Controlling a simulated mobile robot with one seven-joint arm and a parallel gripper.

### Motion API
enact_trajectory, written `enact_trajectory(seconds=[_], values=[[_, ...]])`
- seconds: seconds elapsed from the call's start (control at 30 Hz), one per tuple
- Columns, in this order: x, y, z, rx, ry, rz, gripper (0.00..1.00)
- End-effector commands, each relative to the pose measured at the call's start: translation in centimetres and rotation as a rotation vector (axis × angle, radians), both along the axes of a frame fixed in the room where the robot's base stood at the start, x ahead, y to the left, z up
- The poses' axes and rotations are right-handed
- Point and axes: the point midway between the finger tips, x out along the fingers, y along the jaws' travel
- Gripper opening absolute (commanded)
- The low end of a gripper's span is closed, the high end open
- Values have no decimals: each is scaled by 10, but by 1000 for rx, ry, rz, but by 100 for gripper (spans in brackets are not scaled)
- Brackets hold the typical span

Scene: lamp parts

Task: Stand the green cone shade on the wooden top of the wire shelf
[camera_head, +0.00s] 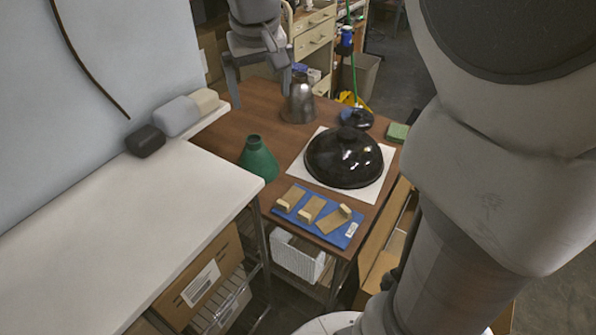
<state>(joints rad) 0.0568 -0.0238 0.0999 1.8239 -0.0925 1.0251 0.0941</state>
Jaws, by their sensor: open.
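The green cone shade (259,160) is upright, narrow neck up, at the left edge of a brown wooden top (222,122). The white counter's edge hides part of its base, so its full contact with the wood cannot be seen. The wooden top has metal legs and a lower level beneath, which looks like the wire shelf. My gripper (261,95) is in the upper middle of the view, pointing down with fingers spread. It is open, with nothing seen held, and is apart from the shade, behind it in the picture.
A grey metal shade (299,101) stands right of my gripper. A glossy black dome (344,158) lies on a white sheet. A blue mat (318,216) holds wooden pieces. A white counter (120,225) fills the left, with a black block (145,141). My arm covers the right.

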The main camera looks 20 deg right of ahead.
Motion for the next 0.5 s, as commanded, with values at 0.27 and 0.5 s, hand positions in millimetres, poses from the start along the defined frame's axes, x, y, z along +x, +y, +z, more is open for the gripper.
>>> enact_trajectory(seconds=[0.27, 0.5], values=[[-80, 0, 6, 7, -62, 13, 100], [-145, -2, -7, 23, -115, 18, 100]])
